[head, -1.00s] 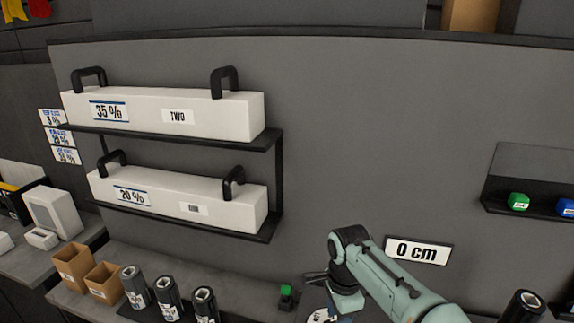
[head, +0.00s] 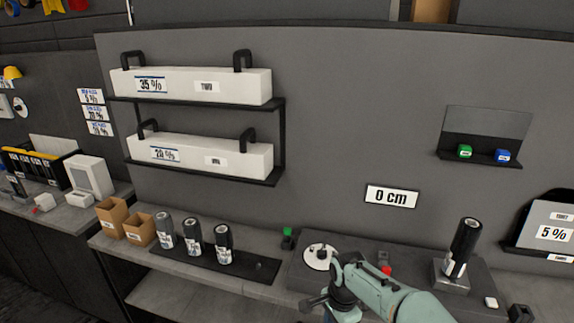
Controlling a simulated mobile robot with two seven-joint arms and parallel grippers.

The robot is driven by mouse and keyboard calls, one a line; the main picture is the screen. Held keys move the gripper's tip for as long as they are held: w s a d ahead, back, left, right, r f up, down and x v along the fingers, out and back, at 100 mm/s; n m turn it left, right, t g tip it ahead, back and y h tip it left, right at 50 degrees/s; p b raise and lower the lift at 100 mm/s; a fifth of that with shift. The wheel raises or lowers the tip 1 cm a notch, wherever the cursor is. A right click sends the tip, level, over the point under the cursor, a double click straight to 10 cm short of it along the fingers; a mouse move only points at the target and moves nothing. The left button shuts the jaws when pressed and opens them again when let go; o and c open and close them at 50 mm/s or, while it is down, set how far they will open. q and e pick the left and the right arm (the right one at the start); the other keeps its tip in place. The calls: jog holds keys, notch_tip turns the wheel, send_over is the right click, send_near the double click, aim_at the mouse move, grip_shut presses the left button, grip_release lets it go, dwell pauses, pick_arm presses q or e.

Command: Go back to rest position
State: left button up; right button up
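My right arm comes in at the bottom right of the head view and bends over the front of the workbench. Its dark gripper (head: 316,303) is low in the picture, in front of the bench and below a white round disc (head: 317,258). I cannot make out the finger gap, and no held thing is visible. My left arm and gripper are out of view.
The grey bench (head: 285,275) holds a black mat with several dark bottles (head: 194,240), cardboard boxes (head: 113,219) and a black bottle on a stand (head: 465,240). Wall shelves carry white boxes (head: 190,86) and green (head: 464,151) and blue (head: 502,155) items.

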notch_tip(320, 180, down, 13)
jog(key=s+d+n, duration=0.1)
jog(key=n, duration=0.2)
jog(key=s+d+f+n+y, duration=0.1)
jog(key=s+f+n+y, duration=0.15)
jog(key=s+f, duration=1.1)
jog(key=s+a+f+n, duration=0.1)
jog(key=s+f+n, duration=0.2)
jog(key=s, duration=0.7)
notch_tip(320, 180, down, 3)
jog(key=shift+s+a+r+y, duration=0.15)
jog(key=shift+s+a+y, duration=0.1)
jog(key=shift+y, duration=0.2)
